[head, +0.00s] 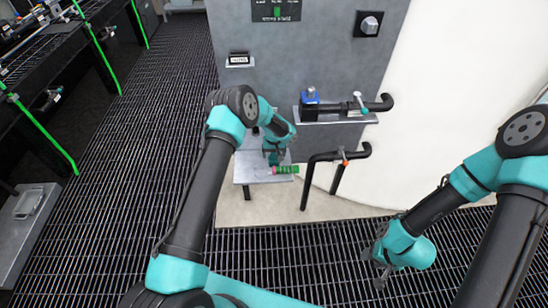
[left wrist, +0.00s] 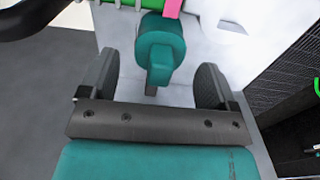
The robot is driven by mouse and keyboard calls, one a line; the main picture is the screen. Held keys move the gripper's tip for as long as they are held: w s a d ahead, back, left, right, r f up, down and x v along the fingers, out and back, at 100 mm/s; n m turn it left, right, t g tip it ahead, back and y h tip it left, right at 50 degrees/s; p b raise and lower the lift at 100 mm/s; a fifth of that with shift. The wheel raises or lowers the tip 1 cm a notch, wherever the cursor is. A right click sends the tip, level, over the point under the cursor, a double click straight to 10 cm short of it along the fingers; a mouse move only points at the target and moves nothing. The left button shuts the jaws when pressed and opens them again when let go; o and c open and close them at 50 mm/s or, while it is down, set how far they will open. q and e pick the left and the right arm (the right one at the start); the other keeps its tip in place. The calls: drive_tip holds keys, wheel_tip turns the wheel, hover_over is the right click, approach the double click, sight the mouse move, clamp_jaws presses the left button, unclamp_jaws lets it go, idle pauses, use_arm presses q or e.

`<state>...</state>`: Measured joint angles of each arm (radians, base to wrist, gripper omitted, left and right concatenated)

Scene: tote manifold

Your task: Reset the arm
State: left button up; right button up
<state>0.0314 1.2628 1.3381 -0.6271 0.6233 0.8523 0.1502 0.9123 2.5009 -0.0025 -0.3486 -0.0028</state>
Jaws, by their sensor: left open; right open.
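My left gripper (head: 277,158) is at the small grey shelf (head: 243,176) on the panel, at the end of my left arm. In the left wrist view its two dark fingers (left wrist: 157,72) are spread apart. A teal knob-like part (left wrist: 160,42) with a short stem shows between them; I cannot tell whether they touch it. Just beyond is a green ribbed piece (head: 288,169) with a pink end, also at the top of the left wrist view (left wrist: 118,3). My right gripper (head: 380,264) hangs low over the grating at the right, open, with nothing seen in it.
The grey panel (head: 310,60) carries a shelf with a blue-topped fitting (head: 309,96), a black pipe (head: 378,104) and a lower bent pipe (head: 325,157). A white curved wall (head: 440,90) stands right. Green-edged racks (head: 40,132) line the left. Grating (head: 150,110) between is clear.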

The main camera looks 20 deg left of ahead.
use_arm(q)
drive_tip(key=shift+r, duration=0.1)
idle(0.6)
drive_tip(key=shift+s+d+r, duration=0.15)
drive_tip(key=shift+s+d, duration=0.1)
drive_tip(key=shift+s, duration=0.25)
drive_tip(key=s+m, duration=0.1)
drive_tip(key=s, duration=0.1)
drive_tip(key=s+d, duration=0.1)
drive_tip(key=s+d+m+g, duration=0.1)
drive_tip(key=s, duration=0.1)
drive_tip(key=shift+s+d+r+m+h, duration=0.1)
drive_tip(key=shift+s+r+m+h, duration=0.2)
drive_tip(key=shift+s, duration=0.05)
drive_tip(key=s+a+r+t+h, duration=0.1)
drive_tip(key=s+r, duration=0.1)
drive_tip(key=s, duration=1.4)
drive_tip(key=s+a+r+h, duration=0.1)
drive_tip(key=s+r+h, duration=0.1)
drive_tip(key=s, duration=1.3)
drive_tip(key=shift+s+a+t, duration=0.35)
drive_tip(key=shift+t, duration=0.05)
